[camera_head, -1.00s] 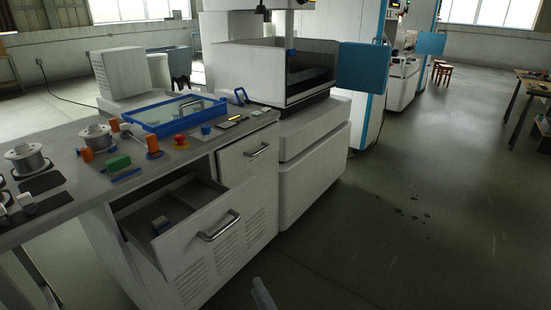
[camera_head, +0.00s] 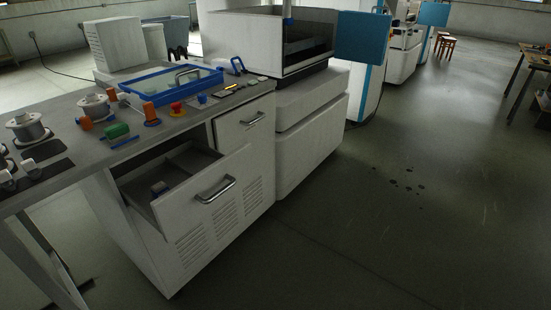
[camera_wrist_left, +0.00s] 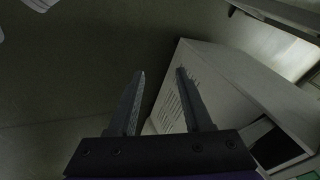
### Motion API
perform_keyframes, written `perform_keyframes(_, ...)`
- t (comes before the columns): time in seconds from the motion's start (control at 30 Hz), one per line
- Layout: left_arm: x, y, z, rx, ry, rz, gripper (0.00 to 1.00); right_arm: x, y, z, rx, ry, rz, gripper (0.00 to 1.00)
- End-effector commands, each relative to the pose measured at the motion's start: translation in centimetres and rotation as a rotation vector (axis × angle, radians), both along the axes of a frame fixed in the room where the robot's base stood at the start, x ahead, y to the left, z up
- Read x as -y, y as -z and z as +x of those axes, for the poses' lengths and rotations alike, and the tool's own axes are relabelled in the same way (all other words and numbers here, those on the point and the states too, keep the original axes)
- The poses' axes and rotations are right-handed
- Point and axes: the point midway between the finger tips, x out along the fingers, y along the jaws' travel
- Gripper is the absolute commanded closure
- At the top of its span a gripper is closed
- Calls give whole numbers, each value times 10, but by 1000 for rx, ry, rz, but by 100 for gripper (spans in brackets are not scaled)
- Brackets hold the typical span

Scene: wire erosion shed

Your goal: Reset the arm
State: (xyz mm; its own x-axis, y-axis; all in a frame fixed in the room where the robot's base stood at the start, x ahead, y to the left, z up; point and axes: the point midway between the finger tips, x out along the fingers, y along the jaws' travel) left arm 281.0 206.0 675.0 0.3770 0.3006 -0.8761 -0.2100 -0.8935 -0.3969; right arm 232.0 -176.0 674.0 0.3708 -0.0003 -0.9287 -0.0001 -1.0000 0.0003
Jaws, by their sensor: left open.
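In the left wrist view my left gripper (camera_wrist_left: 158,100) is open, its two dark fingers apart with nothing between them. It hangs over the dark floor beside the white cabinet (camera_wrist_left: 225,85). Neither of my grippers shows in the head view.
The workbench (camera_head: 75,165) holds wire spools (camera_head: 28,129), a blue-framed tray (camera_head: 170,85), a red button (camera_head: 176,108) and a green block (camera_head: 115,131). A white machine (camera_head: 310,110) stands behind.

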Motion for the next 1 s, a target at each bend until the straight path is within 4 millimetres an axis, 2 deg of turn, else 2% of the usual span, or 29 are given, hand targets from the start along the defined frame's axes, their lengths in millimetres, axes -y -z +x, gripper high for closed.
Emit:
perform_keyframes(0.03, 1, 2, -13, -2, -43, -73, 50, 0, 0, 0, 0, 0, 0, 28)
perform_keyframes(0.1, 8, 3, -26, 0, -93, -174, 50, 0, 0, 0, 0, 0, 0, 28)
perform_keyframes(0.3, 28, -1, -53, 35, -226, -430, 50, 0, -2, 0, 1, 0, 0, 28)
perform_keyframes(0.4, 29, -37, -54, 41, -211, -418, 50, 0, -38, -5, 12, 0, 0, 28)
perform_keyframes(0.67, 29, -118, -58, 68, -204, -421, 50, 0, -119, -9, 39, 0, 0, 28)
perform_keyframes(0.8, 29, -169, -55, 84, -200, -422, 50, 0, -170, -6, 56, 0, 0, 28)
perform_keyframes(1.0, 29, -228, -45, 105, -196, -423, 50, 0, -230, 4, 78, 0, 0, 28)
